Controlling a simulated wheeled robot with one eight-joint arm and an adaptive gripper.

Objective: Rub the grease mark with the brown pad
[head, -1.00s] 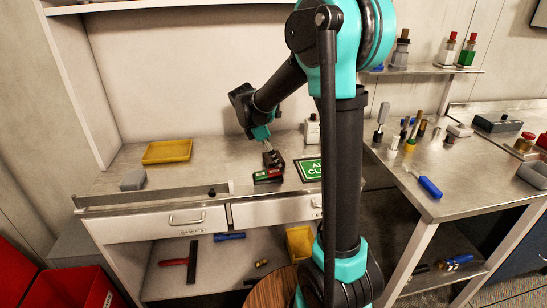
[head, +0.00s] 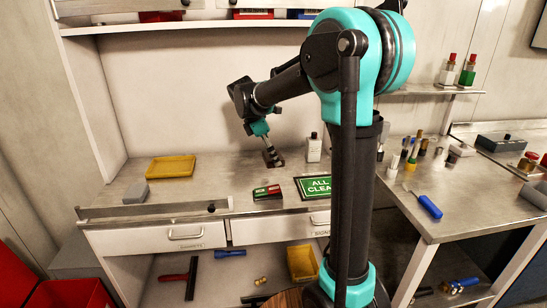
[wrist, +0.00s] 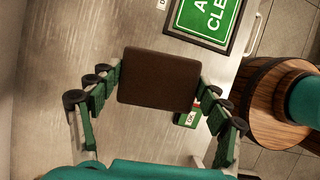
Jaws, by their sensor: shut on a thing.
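My gripper (head: 272,158) is over the back part of the metal counter, close to the back wall. In the wrist view my gripper (wrist: 161,82) has its two green fingers on opposite sides of the brown pad (wrist: 155,92), shut on it. The pad is a dark brown, roughly square block with its broad face toward the wrist camera. I cannot tell whether it touches the counter. I cannot make out the grease mark in either view; the pad and my gripper cover part of the counter.
A red and green block (head: 266,192) and a green "ALL CLEAR" sign (head: 315,187) lie on the counter (head: 225,180). A white bottle (head: 313,150) stands at the back. A yellow tray (head: 171,167) and a grey block (head: 135,193) are at the left. The counter between tray and gripper is clear.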

